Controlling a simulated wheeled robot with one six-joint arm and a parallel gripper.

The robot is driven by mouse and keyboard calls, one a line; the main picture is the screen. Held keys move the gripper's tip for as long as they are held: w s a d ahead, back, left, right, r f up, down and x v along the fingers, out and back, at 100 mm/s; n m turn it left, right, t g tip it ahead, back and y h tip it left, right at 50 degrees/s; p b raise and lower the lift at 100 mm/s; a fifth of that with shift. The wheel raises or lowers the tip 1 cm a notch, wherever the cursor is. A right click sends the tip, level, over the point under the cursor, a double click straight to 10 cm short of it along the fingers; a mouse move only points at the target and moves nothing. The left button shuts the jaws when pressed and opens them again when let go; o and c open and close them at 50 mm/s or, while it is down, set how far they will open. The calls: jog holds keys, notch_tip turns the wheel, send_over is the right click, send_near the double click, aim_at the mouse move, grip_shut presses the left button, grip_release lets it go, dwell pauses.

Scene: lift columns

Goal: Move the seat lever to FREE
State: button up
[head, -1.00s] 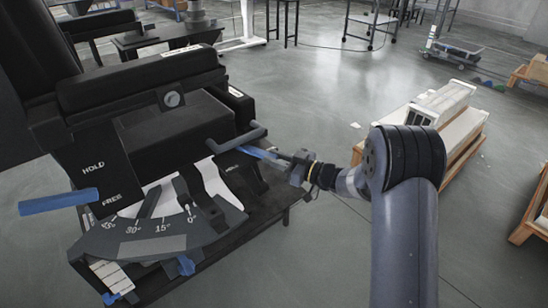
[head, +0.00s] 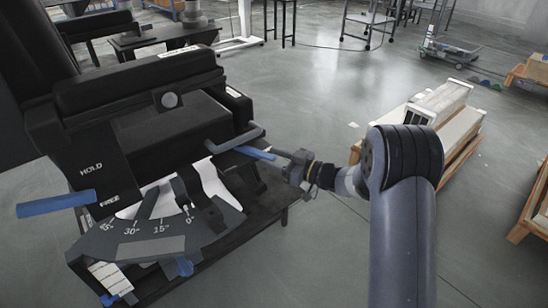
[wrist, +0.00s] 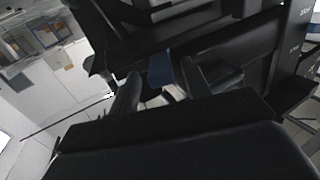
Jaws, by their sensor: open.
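A black chair-like machine stands at the left of the head view. A blue lever (head: 56,203) sticks out to the left of its HOLD/FREE plate (head: 92,180), nearer the FREE mark. A second blue lever (head: 254,153) sticks out at the machine's right side, below a dark bar handle. I cannot tell from the markings which one is the seat lever. My gripper (head: 284,157) is at the outer end of the right-hand blue lever. In the wrist view the open fingers (wrist: 159,75) have a dark blue piece (wrist: 161,70) between or just beyond them; contact cannot be told.
A grey angle scale (head: 150,235) is at the machine's front. A pallet with pale boxes (head: 445,112) stands right of my arm, and another wooden pallet (head: 530,215) is at the right edge. Open grey floor (head: 320,90) lies behind.

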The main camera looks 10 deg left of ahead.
jog(key=p+v, duration=0.1)
jog(key=v, duration=0.9)
jog(key=shift+d+p, duration=0.3)
jog(key=shift+p, duration=0.05)
jog(key=shift+a, duration=0.15)
jog(key=b+x, duration=0.2)
jog(key=x, duration=0.8)
jog(key=shift+a+f, duration=0.1)
jog(key=shift+a, duration=0.2)
jog(key=shift+s+t, duration=0.15)
jog(key=shift+t, duration=0.15)
